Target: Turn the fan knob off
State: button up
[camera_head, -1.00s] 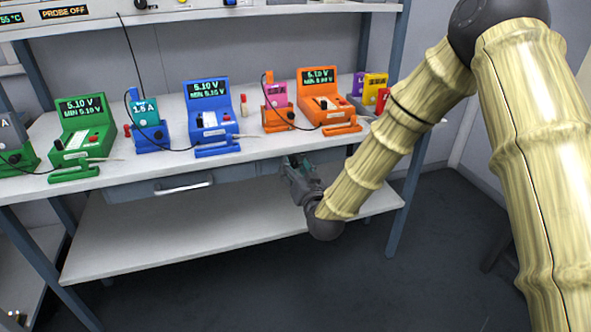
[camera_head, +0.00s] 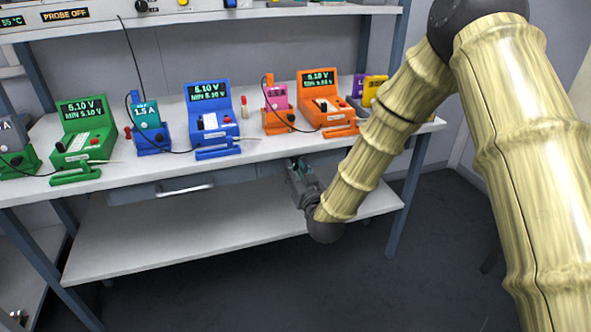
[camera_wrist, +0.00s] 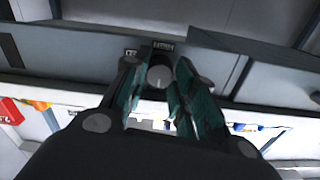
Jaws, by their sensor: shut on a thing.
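The fan knob (camera_wrist: 160,76) is a round grey knob on the grey front rail under the bench top, seen in the wrist view. Small dark labels sit beside and above it, too small to read surely. My gripper (camera_wrist: 158,72) has its teal fingers on either side of the knob and is shut on it. In the head view my gripper (camera_head: 297,166) is at the bench's front rail, right of the drawer. The knob is hidden there by the gripper, and its exact setting cannot be told.
The bench top (camera_head: 285,146) just above holds green, blue (camera_head: 210,122) and orange (camera_head: 325,105) testers with thin black cables. A drawer handle (camera_head: 185,189) sticks out to the left. A lower shelf (camera_head: 180,240) lies below; its top is clear.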

jog(key=o, duration=1.1)
jog(key=shift+c, duration=0.2)
jog(key=v, duration=1.2)
